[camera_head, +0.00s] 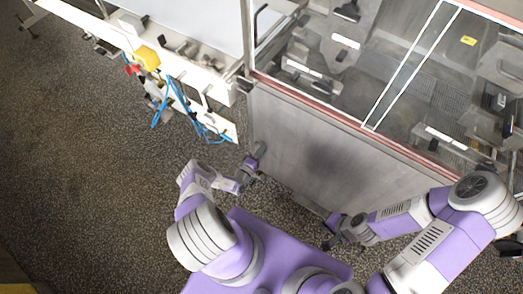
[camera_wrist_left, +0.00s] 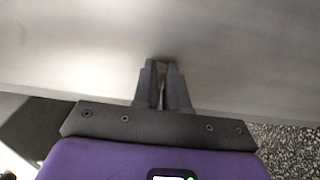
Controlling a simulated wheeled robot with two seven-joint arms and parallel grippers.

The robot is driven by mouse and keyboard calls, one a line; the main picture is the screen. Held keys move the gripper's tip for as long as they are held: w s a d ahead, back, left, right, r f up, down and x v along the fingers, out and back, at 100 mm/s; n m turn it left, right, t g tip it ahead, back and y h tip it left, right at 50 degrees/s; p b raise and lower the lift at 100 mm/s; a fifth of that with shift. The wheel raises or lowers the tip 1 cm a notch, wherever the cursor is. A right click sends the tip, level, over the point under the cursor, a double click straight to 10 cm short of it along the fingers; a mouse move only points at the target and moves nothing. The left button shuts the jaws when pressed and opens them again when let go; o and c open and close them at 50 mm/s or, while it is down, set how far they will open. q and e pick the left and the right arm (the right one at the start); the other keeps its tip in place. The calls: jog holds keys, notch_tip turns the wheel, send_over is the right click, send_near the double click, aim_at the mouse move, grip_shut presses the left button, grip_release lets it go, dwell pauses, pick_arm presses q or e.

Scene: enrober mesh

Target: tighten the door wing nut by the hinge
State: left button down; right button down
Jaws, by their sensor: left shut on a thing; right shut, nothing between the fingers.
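My left gripper (camera_head: 261,148) is at the left end of a grey steel panel (camera_head: 335,152), close to its face. In the left wrist view the fingers (camera_wrist_left: 161,68) point at this plain steel face (camera_wrist_left: 80,45). They are shut on a small brownish piece (camera_wrist_left: 161,72), which I take for the door wing nut; the fingers hide most of it. I cannot make out the hinge. My right gripper (camera_head: 331,236) is shut and empty, low in front of the panel's right part.
Above the panel is a machine with clear windows (camera_head: 405,65) and a reddish edge strip (camera_head: 345,117). At the left a white open unit (camera_head: 175,50) carries blue hoses (camera_head: 180,100) and a yellow part (camera_head: 147,57). The speckled floor (camera_head: 80,170) at the left is clear.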

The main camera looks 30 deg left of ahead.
dwell(0.4)
pick_arm(q)
jog(key=c, duration=1.2)
grip_release()
jog(key=shift+o, duration=0.2)
jog(key=shift+s, duration=0.1)
jog(key=s+p, duration=0.1)
jog(key=s, duration=0.6)
jog(key=shift+s+a+p, duration=0.25)
jog(key=shift+a+p, duration=0.05)
jog(key=shift+p, duration=0.05)
